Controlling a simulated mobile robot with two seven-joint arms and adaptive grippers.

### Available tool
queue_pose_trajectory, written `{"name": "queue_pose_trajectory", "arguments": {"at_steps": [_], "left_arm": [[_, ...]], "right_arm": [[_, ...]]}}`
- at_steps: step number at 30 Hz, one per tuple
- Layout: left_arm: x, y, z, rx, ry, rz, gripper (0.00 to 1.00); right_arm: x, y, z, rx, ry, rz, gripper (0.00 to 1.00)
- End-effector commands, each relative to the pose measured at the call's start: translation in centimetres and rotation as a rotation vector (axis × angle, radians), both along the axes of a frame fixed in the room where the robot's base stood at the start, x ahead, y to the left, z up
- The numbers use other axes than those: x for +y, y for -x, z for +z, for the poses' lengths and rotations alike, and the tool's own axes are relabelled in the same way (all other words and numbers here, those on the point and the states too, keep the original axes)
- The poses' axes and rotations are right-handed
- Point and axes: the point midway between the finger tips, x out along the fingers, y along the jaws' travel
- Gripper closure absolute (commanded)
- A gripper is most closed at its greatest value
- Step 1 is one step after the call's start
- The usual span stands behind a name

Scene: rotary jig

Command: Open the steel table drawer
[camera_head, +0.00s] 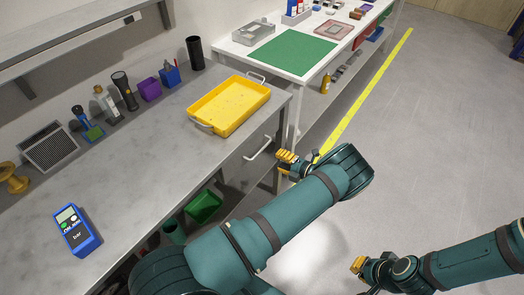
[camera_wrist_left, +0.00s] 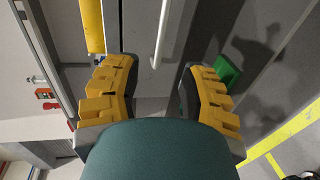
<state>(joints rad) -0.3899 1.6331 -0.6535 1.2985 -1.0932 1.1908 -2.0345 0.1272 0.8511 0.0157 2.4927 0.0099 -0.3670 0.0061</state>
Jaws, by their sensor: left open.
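The steel table (camera_head: 150,150) runs along the left of the head view. The drawer's pale bar handle (camera_head: 258,148) sticks out from the table's front, below the yellow tray. The drawer looks shut, flush under the tabletop. My left gripper (camera_head: 288,161) is just right of the handle, apart from it in the head view. In the left wrist view the gripper (camera_wrist_left: 160,75) is open and empty. The handle (camera_wrist_left: 161,35) shows there as a white bar between the finger lines, beyond the tips. My right gripper (camera_head: 358,266) is at the lower right, away from the table; its fingers are unclear.
A yellow tray (camera_head: 207,125) lies on the tabletop above the handle. A green bin (camera_head: 204,208) sits below the table. A blue meter (camera_head: 76,231) lies on the near tabletop. A white table with a green mat (camera_head: 292,56) stands beyond. Floor on the right is clear.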

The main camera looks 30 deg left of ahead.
Motion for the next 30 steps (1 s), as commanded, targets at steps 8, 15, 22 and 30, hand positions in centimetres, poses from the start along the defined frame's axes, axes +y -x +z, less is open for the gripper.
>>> {"name": "queue_pose_trajectory", "arguments": {"at_steps": [8, 15, 22, 30], "left_arm": [[5.5, -0.3, -1.2, 0.0, 0.0, 0.004, 0.59], [8.9, -0.6, -2.0, -0.001, 0.003, 0.003, 0.59], [10.1, -0.7, -2.2, -0.002, 0.003, 0.001, 0.59], [10.2, -0.7, -2.2, -0.001, 0.003, 0.002, 0.59]], "right_arm": [[0.0, -0.1, 0.0, -0.002, 0.0, -0.001, 1.0], [0.0, -0.1, 0.0, -0.001, 0.0, 0.0, 1.0], [0.0, 0.0, 0.0, -0.001, 0.0, 0.0, 1.0], [0.0, 0.0, 0.0, -0.001, 0.0, 0.0, 1.0]]}}
